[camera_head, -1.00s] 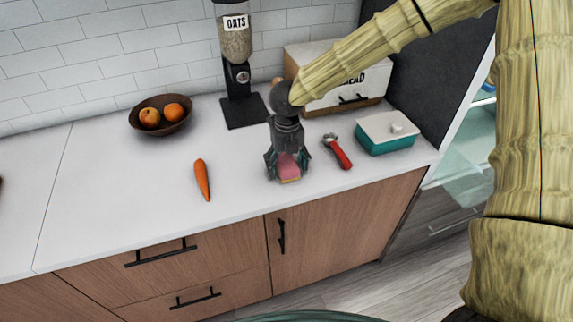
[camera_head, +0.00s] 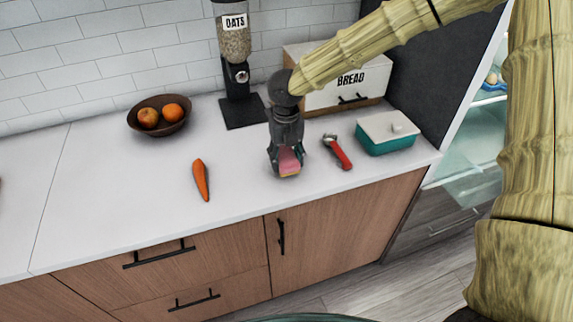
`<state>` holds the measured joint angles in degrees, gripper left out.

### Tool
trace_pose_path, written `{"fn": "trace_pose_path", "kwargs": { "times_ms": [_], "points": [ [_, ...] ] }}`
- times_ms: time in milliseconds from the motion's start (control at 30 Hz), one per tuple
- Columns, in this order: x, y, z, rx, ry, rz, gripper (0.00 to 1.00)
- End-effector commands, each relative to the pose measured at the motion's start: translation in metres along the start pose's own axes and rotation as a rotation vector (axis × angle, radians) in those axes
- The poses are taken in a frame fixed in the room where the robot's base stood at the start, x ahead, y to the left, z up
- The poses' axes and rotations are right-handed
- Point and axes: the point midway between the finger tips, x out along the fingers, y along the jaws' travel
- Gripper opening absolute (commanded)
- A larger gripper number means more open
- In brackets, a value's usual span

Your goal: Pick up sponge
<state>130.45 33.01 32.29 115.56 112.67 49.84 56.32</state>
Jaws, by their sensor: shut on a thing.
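The sponge (camera_head: 289,161) is pink with a yellowish lower edge. It shows between the fingers of my gripper (camera_head: 286,164), near the front of the white counter. My gripper points down and is shut on the sponge. The fingers cover part of the sponge's sides. I cannot tell whether the sponge still touches the counter.
A red-handled tool (camera_head: 339,152) lies just right of the gripper, and a teal box with a white lid (camera_head: 386,138) is further right. A carrot (camera_head: 201,180) lies to the left. The oats dispenser (camera_head: 238,75), bread box (camera_head: 345,85) and fruit bowl (camera_head: 172,124) stand behind.

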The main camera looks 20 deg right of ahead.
Motion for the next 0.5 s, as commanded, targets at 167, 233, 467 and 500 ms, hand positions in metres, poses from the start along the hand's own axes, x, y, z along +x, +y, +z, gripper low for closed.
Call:
{"fn": "trace_pose_path", "kwargs": {
  "times_ms": [167,233,467,500],
  "points": [
    [-0.009,-0.010,-0.019,0.000,0.000,0.001,0.35],
    [-0.011,-0.016,-0.031,0.000,0.000,0.002,0.35],
    [-0.015,-0.038,-0.075,0.000,-0.001,0.003,0.35],
    [-0.017,-0.042,-0.081,0.001,-0.002,0.002,0.35]
  ]
}}
